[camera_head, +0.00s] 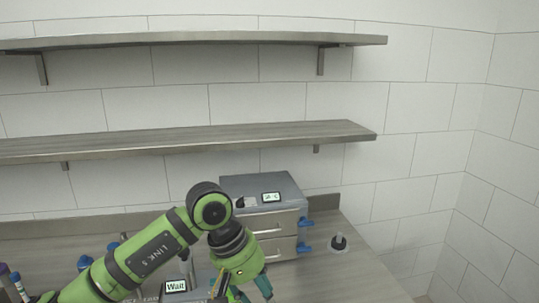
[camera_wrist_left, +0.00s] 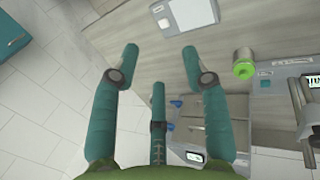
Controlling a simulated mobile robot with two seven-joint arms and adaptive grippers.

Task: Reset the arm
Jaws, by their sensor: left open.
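My left arm (camera_head: 160,250) is green and comes in from the lower left in the head view, bent at the elbow. Its left gripper (camera_head: 243,288) points down in front of the grey machine, partly cut off by the bottom edge. In the left wrist view the teal fingers of the left gripper (camera_wrist_left: 160,58) are spread wide with nothing between them. The gripper is open and empty, over the counter edge and floor. My right gripper is not in view.
A grey machine (camera_head: 283,222) with blue taps stands on the counter (camera_head: 330,280). A "Wait" display (camera_head: 176,286) is beside the gripper. A small black-topped object (camera_head: 338,242) stands right. A green-ended cylinder (camera_wrist_left: 243,66) is on the counter. Two shelves (camera_head: 200,140) are above.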

